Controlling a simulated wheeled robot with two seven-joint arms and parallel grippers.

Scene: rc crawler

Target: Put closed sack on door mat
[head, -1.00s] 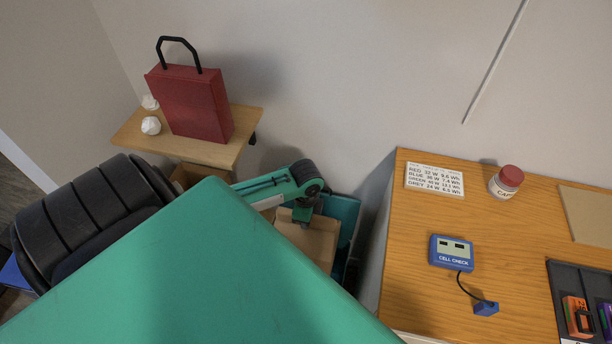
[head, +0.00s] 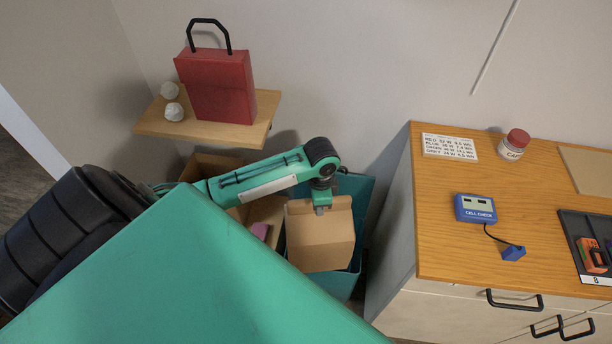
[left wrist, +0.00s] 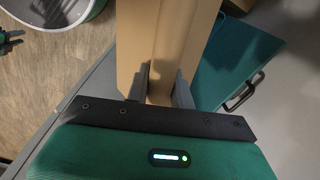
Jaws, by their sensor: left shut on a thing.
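A brown paper sack (head: 322,245) hangs from my left gripper (head: 322,208) in the head view, in front of or above a teal bin (head: 342,287). Whether its bottom clears the bin is hidden. In the left wrist view, my left gripper's dark fingers (left wrist: 160,88) are shut on the sack (left wrist: 168,40), one on each side of its brown edge. My right gripper does not show in the head view. A dark pronged claw (left wrist: 8,40) at the left edge of the wrist view may be it. I cannot pick out a door mat.
A cardboard box (head: 207,164) stands behind my left arm, with a pink thing (head: 260,231) near it. A wooden-topped cabinet (head: 440,240) stands close on the right, with a blue cell checker (head: 476,208).

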